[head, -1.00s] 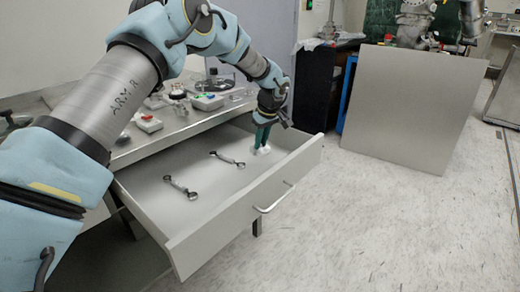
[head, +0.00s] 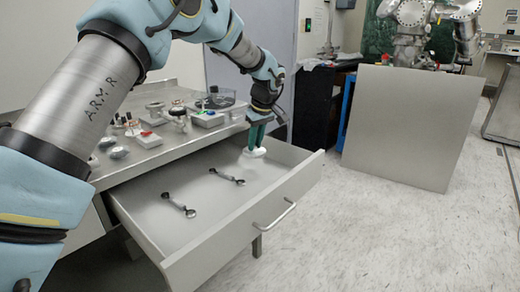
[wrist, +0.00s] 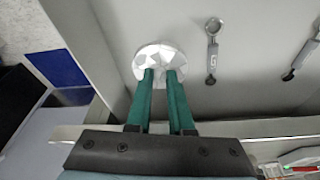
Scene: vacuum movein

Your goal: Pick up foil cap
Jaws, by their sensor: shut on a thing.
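The foil cap (wrist: 159,62) is a pale, faceted, crumpled-looking disc at the fingertips in the wrist view. In the head view the foil cap (head: 254,153) shows as a small white shape under the green fingers. My gripper (head: 257,138) is shut on it and holds it over the right part of the open drawer (head: 215,238). In the wrist view my gripper (wrist: 161,74) has its two green fingers close together on the cap. The cap appears raised off the drawer floor.
Two wrenches (head: 178,205) (head: 227,176) lie in the drawer left of the cap. The bench top (head: 150,158) behind holds small instruments and a red-buttoned box (head: 148,138). A large grey panel (head: 410,127) stands at right. The floor before the drawer is clear.

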